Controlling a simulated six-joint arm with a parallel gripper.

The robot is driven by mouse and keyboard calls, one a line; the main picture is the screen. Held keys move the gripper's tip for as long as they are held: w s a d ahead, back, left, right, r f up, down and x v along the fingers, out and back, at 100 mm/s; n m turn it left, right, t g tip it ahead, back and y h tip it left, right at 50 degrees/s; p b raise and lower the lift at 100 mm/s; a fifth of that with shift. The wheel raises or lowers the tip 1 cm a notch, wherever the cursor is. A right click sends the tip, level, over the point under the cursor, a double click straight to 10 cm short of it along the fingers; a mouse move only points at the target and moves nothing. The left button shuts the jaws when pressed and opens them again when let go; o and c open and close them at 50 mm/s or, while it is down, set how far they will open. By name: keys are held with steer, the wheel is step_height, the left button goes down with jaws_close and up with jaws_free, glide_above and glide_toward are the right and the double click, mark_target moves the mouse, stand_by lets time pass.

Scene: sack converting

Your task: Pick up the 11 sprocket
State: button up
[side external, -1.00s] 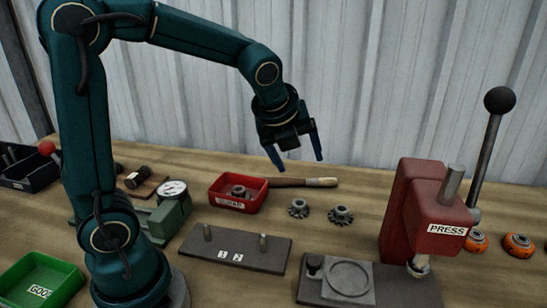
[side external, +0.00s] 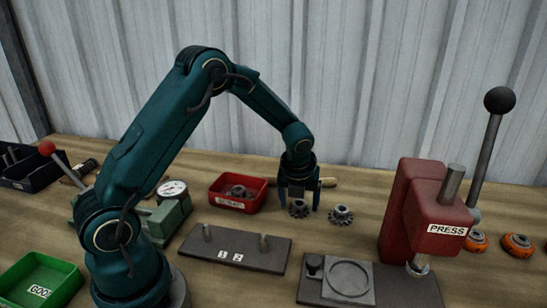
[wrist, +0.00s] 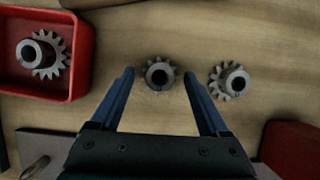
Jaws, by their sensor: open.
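Two dark grey toothed sprockets lie on the wooden bench right of the red tray: a left one (side external: 299,209) and a right one (side external: 341,215). In the wrist view the left sprocket (wrist: 159,75) lies just beyond and between my fingertips, its hub bore facing up, and the right sprocket (wrist: 229,81) lies outside my right finger. No number is readable on either, so I cannot tell which is the 11. My gripper (side external: 301,205) is open and points down above the left sprocket, holding nothing; its blue fingers show in the wrist view (wrist: 160,79).
A plate with two pegs (side external: 235,254), numbered 1 and 2, lies in front. The red press (side external: 425,215) stands at right. A brush handle (side external: 328,182) shows behind my gripper.

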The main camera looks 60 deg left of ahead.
steer(key=shift+f, duration=0.25)
jaws_close()
steer(key=shift+r, duration=0.2)
